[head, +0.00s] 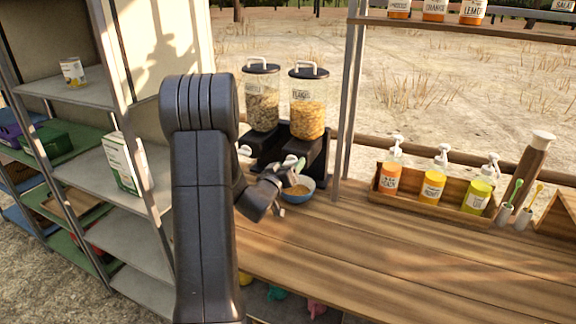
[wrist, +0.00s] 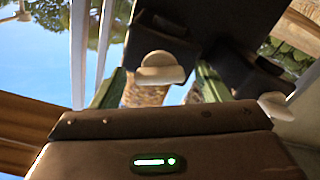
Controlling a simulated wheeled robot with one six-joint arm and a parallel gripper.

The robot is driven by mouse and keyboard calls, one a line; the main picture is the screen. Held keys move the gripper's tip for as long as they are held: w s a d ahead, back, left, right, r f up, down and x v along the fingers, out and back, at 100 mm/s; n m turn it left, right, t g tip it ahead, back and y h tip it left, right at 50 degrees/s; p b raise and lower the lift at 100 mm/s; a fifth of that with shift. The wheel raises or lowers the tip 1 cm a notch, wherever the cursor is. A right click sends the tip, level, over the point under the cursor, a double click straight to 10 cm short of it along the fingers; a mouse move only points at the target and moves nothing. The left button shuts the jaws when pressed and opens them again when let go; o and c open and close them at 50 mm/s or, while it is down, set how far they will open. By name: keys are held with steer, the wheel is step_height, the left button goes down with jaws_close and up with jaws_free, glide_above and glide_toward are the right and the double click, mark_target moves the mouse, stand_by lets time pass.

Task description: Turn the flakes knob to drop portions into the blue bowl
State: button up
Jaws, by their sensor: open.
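The flakes dispenser (head: 308,105) stands on the counter with orange-yellow flakes in its clear hopper. The blue bowl (head: 308,184) is below it, with some brownish-orange content showing inside. My gripper (head: 290,171) is in front of that dispenser, just above the bowl, and is open. In the wrist view its two green-edged fingers (wrist: 160,85) stand on either side of a white knob (wrist: 160,72), which looks to be the flakes knob. I cannot tell whether they touch it.
A second dispenser (head: 262,100) with greyish grain stands close on the left; its white knob (head: 244,150) is near my arm. A wooden box of pump bottles (head: 432,187) and a metal post (head: 350,100) are to the right. The front counter (head: 400,250) is clear.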

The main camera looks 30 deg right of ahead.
steer(key=c, duration=1)
steer(key=shift+o, duration=0.2)
steer(key=m+b, duration=0.4)
steer(key=b, duration=0.2)
steer(key=shift+m, duration=0.4)
steer(key=o, duration=1)
steer(key=shift+c, duration=0.2)
steer(key=shift+a, duration=0.1)
